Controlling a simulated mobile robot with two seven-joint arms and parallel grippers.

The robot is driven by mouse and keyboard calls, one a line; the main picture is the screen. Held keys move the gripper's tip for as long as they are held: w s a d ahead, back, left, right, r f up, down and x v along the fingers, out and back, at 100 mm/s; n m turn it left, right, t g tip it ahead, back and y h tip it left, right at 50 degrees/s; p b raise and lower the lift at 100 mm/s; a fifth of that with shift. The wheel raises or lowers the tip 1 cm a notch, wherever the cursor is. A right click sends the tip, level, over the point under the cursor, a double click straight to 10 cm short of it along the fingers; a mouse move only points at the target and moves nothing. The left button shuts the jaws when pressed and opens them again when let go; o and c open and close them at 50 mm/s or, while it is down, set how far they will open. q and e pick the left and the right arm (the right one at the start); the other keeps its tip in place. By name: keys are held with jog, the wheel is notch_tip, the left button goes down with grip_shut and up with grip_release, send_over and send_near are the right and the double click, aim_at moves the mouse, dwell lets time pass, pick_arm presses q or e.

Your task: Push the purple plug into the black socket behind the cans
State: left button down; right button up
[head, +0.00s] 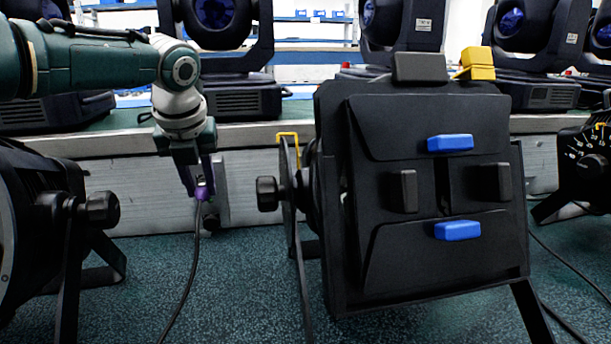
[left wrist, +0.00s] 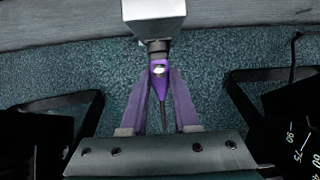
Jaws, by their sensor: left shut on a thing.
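My left gripper (head: 201,182) reaches down behind the cans, near the low grey wall. Its purple fingers also show in the left wrist view (left wrist: 159,82), shut on the purple plug (left wrist: 158,78). The plug (head: 204,191) has a black cable hanging from it to the floor. In the left wrist view the plug lines up with a black socket piece (left wrist: 157,47) at the edge of a grey box (left wrist: 153,12). Plug and black piece look touching; I cannot tell how deep the plug sits. My right gripper is not in view.
A large black can with barn doors and blue tabs (head: 398,258) stands right of the gripper. Another black can (head: 32,225) stands at the left. Moving-head lights (head: 228,98) line the ledge behind. Teal carpet (head: 240,275) is open between the cans.

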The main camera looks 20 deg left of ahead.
pick_arm(q)
jog(key=shift+r, duration=0.1)
jog(key=shift+w+a+b, duration=0.4)
jog(key=shift+w+b, duration=0.2)
jog(key=shift+b, duration=1.1)
dwell(1.1)
jog(key=c, duration=0.6)
grip_release()
